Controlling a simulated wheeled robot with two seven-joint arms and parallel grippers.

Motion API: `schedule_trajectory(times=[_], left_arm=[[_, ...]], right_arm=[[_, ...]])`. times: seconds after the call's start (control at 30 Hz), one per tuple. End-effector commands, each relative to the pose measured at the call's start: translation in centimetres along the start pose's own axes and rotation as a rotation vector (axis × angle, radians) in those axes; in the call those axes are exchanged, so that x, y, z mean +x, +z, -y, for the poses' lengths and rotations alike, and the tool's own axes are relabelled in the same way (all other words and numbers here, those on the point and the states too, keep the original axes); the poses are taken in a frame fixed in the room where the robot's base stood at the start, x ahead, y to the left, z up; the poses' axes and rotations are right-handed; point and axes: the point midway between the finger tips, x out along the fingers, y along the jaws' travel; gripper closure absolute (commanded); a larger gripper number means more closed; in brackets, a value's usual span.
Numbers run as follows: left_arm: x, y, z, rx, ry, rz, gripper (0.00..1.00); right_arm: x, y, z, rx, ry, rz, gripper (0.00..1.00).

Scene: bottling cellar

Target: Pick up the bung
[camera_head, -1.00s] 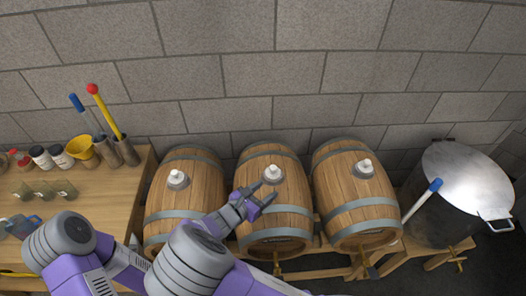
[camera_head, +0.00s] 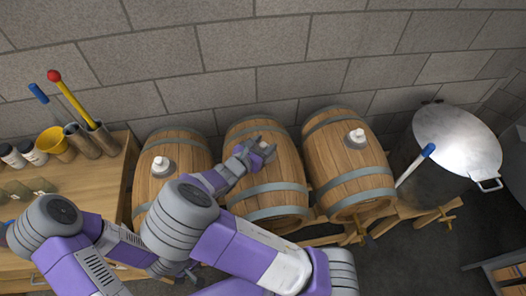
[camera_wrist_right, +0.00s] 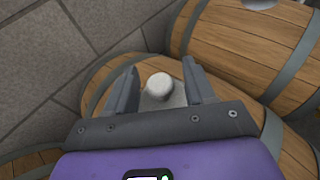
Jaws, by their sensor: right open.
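The white, round-topped bung (camera_wrist_right: 159,86) sits on its grey seat on top of the middle barrel (camera_head: 290,165). In the right wrist view it stands between the two dark fingers of my open right gripper (camera_wrist_right: 158,84), with a gap on each side. In the head view my right gripper (camera_head: 260,150) is over the top of the middle barrel and largely hides this bung. My left arm runs in from the left and passes behind my right arm; its gripper cannot be made out.
The left barrel (camera_head: 185,150) and right barrel (camera_head: 330,155) bear similar white bungs (camera_head: 160,164) (camera_head: 357,136). A steel pot (camera_head: 455,140) stands at right. A wooden bench (camera_head: 113,178) with jars, a yellow funnel (camera_head: 53,141) and tools is at left. A block wall rises behind.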

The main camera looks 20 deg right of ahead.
Motion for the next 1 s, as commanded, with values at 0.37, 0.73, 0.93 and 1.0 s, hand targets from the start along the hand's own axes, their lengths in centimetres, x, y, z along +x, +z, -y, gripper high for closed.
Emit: schedule_trajectory(times=[0.37,0.73,0.93,1.0], left_arm=[[0.0,0.0,0.0,0.000,0.000,0.000,0.57],[-0.1,0.0,0.0,0.000,0.000,0.000,0.57],[-0.9,0.0,-0.3,0.000,0.000,0.000,0.57],[-1.3,0.1,-0.5,0.000,0.000,0.000,0.57]], right_arm=[[-0.1,0.0,0.0,0.000,0.000,0.000,0.81],[-0.1,0.2,0.0,0.001,0.000,0.000,1.00],[-0.9,2.8,0.0,0.007,0.001,-0.002,1.00],[-1.4,4.2,0.0,0.008,0.001,-0.002,1.00]])
